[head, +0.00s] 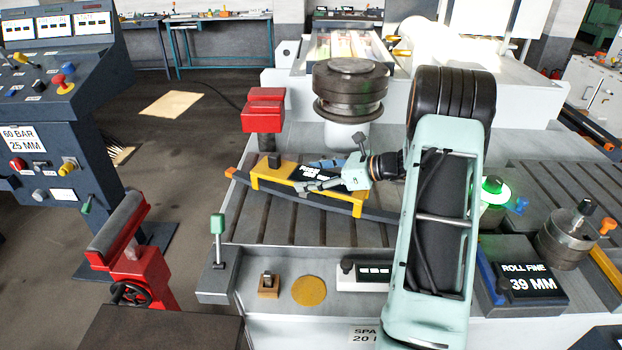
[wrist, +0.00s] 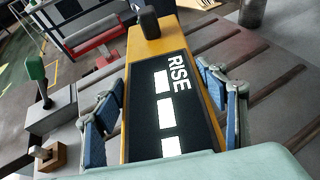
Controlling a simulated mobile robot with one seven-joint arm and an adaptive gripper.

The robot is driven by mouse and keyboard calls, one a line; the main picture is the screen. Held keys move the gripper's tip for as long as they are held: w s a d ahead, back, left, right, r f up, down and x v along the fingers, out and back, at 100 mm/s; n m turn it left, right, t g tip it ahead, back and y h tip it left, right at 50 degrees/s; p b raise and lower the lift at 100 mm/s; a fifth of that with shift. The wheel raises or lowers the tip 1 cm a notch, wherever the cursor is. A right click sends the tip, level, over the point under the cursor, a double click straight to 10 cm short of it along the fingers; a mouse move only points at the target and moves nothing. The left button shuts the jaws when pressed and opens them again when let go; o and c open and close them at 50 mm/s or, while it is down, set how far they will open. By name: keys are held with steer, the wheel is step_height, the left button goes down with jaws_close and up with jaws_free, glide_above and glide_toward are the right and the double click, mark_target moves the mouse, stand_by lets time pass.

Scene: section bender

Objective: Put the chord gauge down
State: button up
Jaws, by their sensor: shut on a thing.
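The chord gauge (head: 270,180) is a yellow bar with end feet, a black knob and a black display. In the wrist view the gauge (wrist: 150,42) fills the middle, its display reading RISE above white blocks. My gripper (head: 325,176) is shut on the gauge, and in the wrist view its blue-padded fingers (wrist: 165,103) lie on either side of the display. A long dark bar (head: 385,213) runs beneath and along the gauge. I cannot tell whether the gauge's feet touch the bar or hang just above it.
A large steel roll (head: 350,90) stands behind the gauge, with a red block (head: 263,110) beside it at left. The slotted bed (head: 262,222) is open in front. On the front ledge are a green-knobbed lever (head: 217,228), a yellow disc (head: 309,291) and a small wooden block (head: 268,288).

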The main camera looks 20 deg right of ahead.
steer(key=shift+f, duration=0.45)
steer(key=shift+f+b, duration=0.4)
steer(key=shift+f, duration=0.15)
steer(key=shift+f, duration=0.1)
steer(key=o, duration=1.6)
steer(key=shift+r, duration=0.35)
steer(key=v, duration=1.2)
steer(key=shift+s+r, duration=0.1)
steer(key=shift+r, duration=0.2)
